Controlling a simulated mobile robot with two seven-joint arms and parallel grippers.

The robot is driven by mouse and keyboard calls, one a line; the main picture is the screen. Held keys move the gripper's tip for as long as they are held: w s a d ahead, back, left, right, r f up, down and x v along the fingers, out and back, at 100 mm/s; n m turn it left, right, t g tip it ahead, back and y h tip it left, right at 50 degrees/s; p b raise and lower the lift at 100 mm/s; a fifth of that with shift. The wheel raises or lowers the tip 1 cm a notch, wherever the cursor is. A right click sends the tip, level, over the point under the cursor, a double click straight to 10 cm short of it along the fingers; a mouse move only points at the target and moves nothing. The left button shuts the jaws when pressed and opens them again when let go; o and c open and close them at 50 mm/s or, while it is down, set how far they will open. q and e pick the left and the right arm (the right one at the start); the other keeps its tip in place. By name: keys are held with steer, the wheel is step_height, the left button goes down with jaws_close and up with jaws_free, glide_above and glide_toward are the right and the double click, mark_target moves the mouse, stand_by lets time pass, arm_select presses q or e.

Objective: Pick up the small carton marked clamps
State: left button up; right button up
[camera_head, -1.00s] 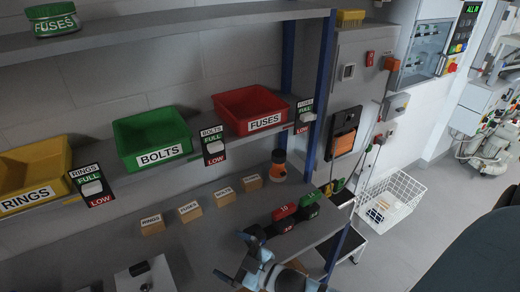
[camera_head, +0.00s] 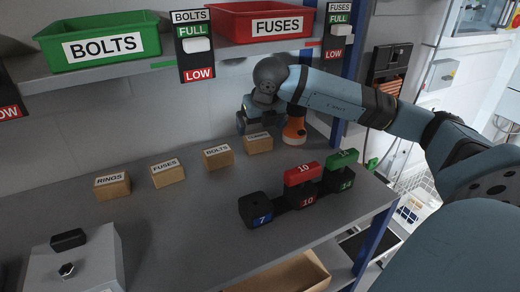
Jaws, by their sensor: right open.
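Four small brown cartons stand in a row on the grey worktop. The rightmost carton (camera_head: 259,146) has a label too small and partly covered to read surely. The others read BOLTS (camera_head: 219,159), FUSES (camera_head: 167,176) and RINGS (camera_head: 112,188), so the rightmost is likely the clamps carton. My right gripper (camera_head: 246,125) is above and just behind the rightmost carton, pointing down. It is open and holds nothing that I can see. Its fingertips are partly hidden, and I cannot tell whether they touch the carton. My left gripper is out of view.
An orange and black object (camera_head: 294,130) stands right of the gripper, close to it. Numbered red, green and black blocks (camera_head: 302,188) sit to the right front. A shelf with a green bin (camera_head: 100,45) and red bin (camera_head: 262,24) hangs above. The front middle worktop is clear.

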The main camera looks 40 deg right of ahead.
mark_target(258, 137)
steer(key=shift+x, duration=0.95)
steer(key=shift+f+b, duration=0.3)
steer(key=shift+f, duration=0.05)
steer(key=b+x, duration=0.1)
steer(key=x, duration=0.3)
steer(key=shift+d+f+b, duration=0.2)
steer(key=shift+f+b, duration=0.1)
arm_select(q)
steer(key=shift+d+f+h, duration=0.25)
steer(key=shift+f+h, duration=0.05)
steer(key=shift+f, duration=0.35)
arm_select(e)
steer(key=shift+r, duration=0.1)
steer(key=shift+c, duration=0.5)
steer(key=c, duration=0.7)
